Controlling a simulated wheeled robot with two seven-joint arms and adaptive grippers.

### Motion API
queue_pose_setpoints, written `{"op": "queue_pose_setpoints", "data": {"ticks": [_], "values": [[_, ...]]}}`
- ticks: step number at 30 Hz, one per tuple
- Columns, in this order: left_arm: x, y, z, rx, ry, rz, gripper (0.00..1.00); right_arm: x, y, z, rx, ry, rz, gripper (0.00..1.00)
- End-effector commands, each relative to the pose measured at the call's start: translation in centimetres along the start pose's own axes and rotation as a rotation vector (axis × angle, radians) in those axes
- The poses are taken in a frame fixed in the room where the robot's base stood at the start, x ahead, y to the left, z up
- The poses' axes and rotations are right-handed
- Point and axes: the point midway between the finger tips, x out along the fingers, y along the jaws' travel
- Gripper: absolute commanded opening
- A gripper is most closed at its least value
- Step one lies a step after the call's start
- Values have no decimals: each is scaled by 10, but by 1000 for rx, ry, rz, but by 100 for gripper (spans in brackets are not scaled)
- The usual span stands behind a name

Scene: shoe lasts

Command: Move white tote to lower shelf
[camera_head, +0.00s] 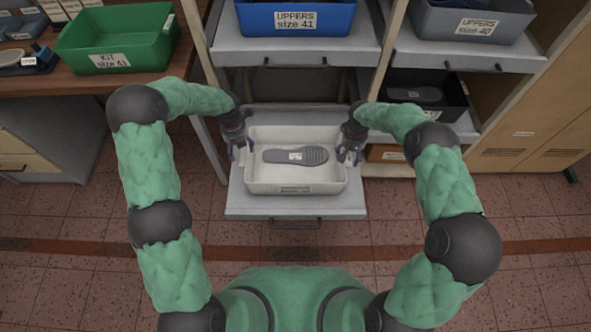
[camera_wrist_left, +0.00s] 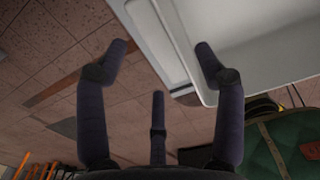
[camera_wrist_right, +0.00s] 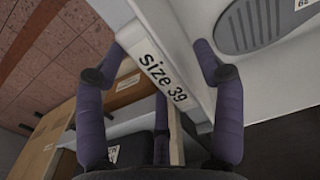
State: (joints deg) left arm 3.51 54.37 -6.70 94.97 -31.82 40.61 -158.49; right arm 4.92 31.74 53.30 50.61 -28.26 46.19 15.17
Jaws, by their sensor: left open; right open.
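The white tote (camera_head: 256,181) stands upright on a pulled-out lower shelf (camera_head: 240,205). A grey shoe sole (camera_head: 312,156) with a small white label lies inside it. My left gripper (camera_head: 236,152) is open at the tote's left side wall. In the left wrist view the tote's rim (camera_wrist_left: 203,84) lies by one finger. My right gripper (camera_head: 348,152) is open at the tote's right side. I cannot tell whether any finger touches the tote.
A blue "UPPERS size 41" bin (camera_head: 296,18) stands on the shelf above. A grey "UPPERS size 40" bin (camera_head: 475,22) and a black bin (camera_head: 425,95) are at right. A green "KIT size 41" bin (camera_head: 118,40) is on the wooden table (camera_head: 40,85). Floor in front is clear.

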Motion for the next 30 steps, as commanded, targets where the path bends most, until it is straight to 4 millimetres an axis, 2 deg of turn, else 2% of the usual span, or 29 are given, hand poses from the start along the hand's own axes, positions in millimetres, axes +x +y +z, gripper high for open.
{"op": "queue_pose_setpoints", "data": {"ticks": [3,9,17,23,30], "values": [[-26,0,1,0,-4,0,69,0,0,0,0,0,0,69],[-58,0,0,1,-2,0,69,0,0,0,0,0,0,69],[-74,0,0,0,1,-1,69,-3,0,0,0,1,0,69],[-75,0,0,0,1,-1,69,-27,0,-1,1,4,0,69],[-75,0,0,0,0,0,69,-75,0,-1,0,3,0,69]]}}
